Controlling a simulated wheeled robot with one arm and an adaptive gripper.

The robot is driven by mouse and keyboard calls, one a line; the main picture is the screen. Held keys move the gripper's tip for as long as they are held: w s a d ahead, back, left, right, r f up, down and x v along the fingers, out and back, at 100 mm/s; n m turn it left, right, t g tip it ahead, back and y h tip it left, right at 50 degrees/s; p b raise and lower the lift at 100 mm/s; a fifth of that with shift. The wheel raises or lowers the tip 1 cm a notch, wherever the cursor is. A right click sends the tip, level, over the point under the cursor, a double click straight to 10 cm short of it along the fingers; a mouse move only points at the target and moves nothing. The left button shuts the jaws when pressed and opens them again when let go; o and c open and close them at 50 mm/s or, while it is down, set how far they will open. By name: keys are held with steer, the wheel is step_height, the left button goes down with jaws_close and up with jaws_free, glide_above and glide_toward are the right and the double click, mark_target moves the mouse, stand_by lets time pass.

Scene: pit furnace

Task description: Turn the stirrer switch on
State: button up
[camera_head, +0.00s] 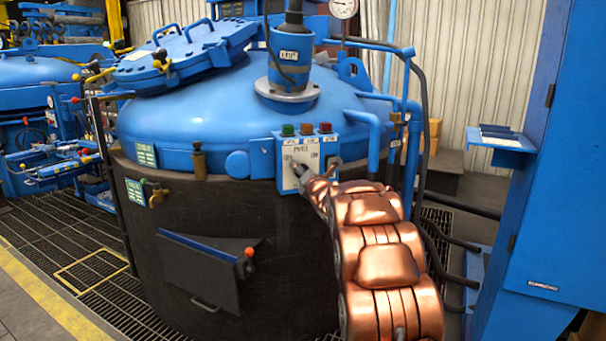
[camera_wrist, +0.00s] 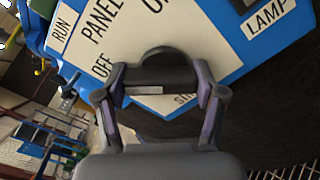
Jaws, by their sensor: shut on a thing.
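The stirrer switch (camera_wrist: 165,76) is a dark rotary knob with a bar-shaped handle on the white face of the control panel (camera_wrist: 225,45). In the wrist view its bar lies level across the picture, and its round base shows behind. My gripper (camera_wrist: 160,90) is shut on the bar, one finger at each end. An "OFF" label shows to its upper left. A label below, starting with "ST", is partly hidden. In the head view the panel (camera_head: 288,148) is on the front of the furnace, and my gripper (camera_head: 298,170) reaches its lower left, hiding the switch.
The blue-domed furnace (camera_head: 210,120) has a dark body. A blue cabinet (camera_head: 560,200) stands far right.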

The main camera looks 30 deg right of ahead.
steer(key=shift+m, duration=0.3)
steer(key=m+p, duration=0.1)
steer(key=m, duration=0.3)
steer(key=shift+d+r+m+p, duration=0.1)
steer(key=shift+r+m+p, duration=0.05)
steer(key=shift+m+p, duration=0.2)
steer(key=m+p, duration=0.2)
steer(key=m, duration=0.2)
steer(key=shift+r+m, duration=0.1)
steer(key=shift+m, duration=0.15)
steer(key=m+p, duration=0.3)
steer(key=m, duration=0.1)
steer(key=shift+d, duration=0.15)
steer(key=shift+f+m+p, duration=0.15)
steer(key=shift+m+p, duration=0.5)
steer(key=shift+m, duration=0.35)
steer(key=shift+f+m+p, duration=0.1)
steer(key=shift+m+p, duration=0.55)
steer(key=shift+m, duration=0.35)
steer(key=shift+f, duration=0.1)
steer(key=o, duration=1.1)
steer(key=shift+o, duration=0.2)
steer(key=shift+s, duration=0.1)
